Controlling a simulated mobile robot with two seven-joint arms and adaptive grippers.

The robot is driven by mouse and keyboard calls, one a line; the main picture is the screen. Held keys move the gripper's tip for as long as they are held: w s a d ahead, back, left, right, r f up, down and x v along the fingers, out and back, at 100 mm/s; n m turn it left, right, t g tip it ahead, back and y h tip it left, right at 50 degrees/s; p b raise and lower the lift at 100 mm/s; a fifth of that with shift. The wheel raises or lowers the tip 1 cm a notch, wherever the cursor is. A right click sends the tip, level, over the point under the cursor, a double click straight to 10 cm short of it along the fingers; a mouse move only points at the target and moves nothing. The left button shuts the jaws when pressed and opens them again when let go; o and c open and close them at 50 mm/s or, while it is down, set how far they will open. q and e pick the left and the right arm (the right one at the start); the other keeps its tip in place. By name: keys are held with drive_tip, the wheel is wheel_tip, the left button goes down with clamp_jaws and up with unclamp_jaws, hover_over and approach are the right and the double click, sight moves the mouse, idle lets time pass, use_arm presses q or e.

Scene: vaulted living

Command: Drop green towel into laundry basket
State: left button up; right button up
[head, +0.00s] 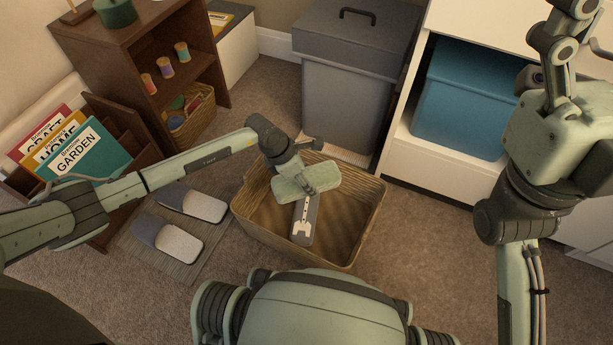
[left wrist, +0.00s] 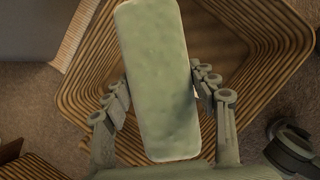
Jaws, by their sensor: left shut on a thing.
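The green towel (head: 306,180) is a pale green folded block held over the laundry basket (head: 369,222), a brown woven open basket on the carpet. My left gripper (head: 309,184) is above the basket, shut on the towel. In the left wrist view the towel (left wrist: 158,80) lies between the two fingers of the left gripper (left wrist: 162,92), with the basket's ribbed wall (left wrist: 262,60) behind it. The towel hides part of the basket's inside. My right gripper (head: 577,12) is at the top right, cut off by the picture edge, so its fingertips are hidden.
A grey lidded bin (head: 345,105) stands behind the basket. A blue box (head: 465,100) sits in a white unit at right. Slippers (head: 192,201) lie on a mat at left, near a brown shelf (head: 120,62) and a book rack. A grey strip with white marks (head: 304,221) shows below the towel.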

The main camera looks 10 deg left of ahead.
use_arm(q)
drive_tip(key=o, duration=1.3)
drive_tip(key=shift+o, duration=0.2)
drive_tip(key=v, duration=1.2)
